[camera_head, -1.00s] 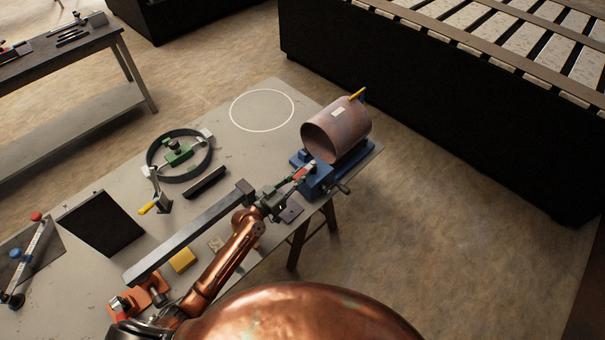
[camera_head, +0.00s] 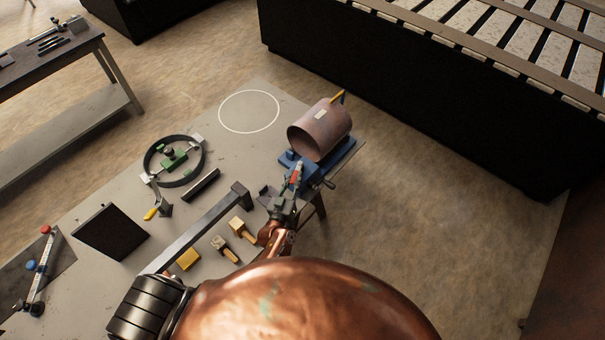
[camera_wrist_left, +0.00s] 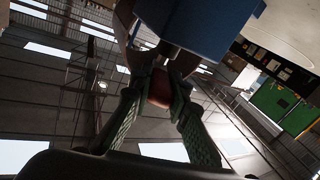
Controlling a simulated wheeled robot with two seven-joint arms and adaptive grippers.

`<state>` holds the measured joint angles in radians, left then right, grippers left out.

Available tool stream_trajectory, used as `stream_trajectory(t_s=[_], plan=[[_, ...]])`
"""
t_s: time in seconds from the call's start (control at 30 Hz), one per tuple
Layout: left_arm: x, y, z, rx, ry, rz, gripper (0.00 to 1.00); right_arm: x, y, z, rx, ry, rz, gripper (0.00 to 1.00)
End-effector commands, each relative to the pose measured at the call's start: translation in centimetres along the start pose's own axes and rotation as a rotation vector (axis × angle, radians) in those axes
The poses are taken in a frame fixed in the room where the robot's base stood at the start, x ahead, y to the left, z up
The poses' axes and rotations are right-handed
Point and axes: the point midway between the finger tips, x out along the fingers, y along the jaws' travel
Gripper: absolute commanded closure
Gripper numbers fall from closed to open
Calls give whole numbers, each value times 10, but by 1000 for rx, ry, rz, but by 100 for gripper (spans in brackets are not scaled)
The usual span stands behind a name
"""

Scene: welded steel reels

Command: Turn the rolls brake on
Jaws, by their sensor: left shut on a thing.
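A brownish steel cylinder (camera_head: 320,132) lies on a blue roller stand (camera_head: 343,152) at the table's edge in the head view. A red grip (camera_head: 296,176) shows at the near side of the stand, and I take it for the brake handle. My left gripper (camera_head: 294,184) is shut on it. In the left wrist view the two green fingers (camera_wrist_left: 168,103) close around the red piece (camera_wrist_left: 160,88), just below a blue block (camera_wrist_left: 207,25). The fingers hide part of the red piece. My right gripper is not in view.
A grey beam (camera_head: 205,226) lies beside my left arm, with yellow-handled blocks (camera_head: 241,227) near it. A crank (camera_head: 329,183) sticks out from the stand. A ring clamp (camera_head: 174,160) and a black plate (camera_head: 110,232) lie further left on the table.

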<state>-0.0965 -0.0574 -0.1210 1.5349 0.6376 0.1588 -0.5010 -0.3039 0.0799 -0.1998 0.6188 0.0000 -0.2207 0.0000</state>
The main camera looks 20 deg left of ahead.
Motion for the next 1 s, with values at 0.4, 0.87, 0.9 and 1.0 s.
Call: stream_trajectory(t_s=[0.4, 0.87, 0.9, 1.0], plan=[[2, 0, -4, 3, 11, -2, 76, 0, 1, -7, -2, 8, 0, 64], [-3, 1, 0, 2, 2, 0, 66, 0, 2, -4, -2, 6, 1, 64], [-6, 0, 0, 1, 1, -1, 66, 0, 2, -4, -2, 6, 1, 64], [-19, 0, 1, 1, 1, -1, 66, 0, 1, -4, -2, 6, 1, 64]])
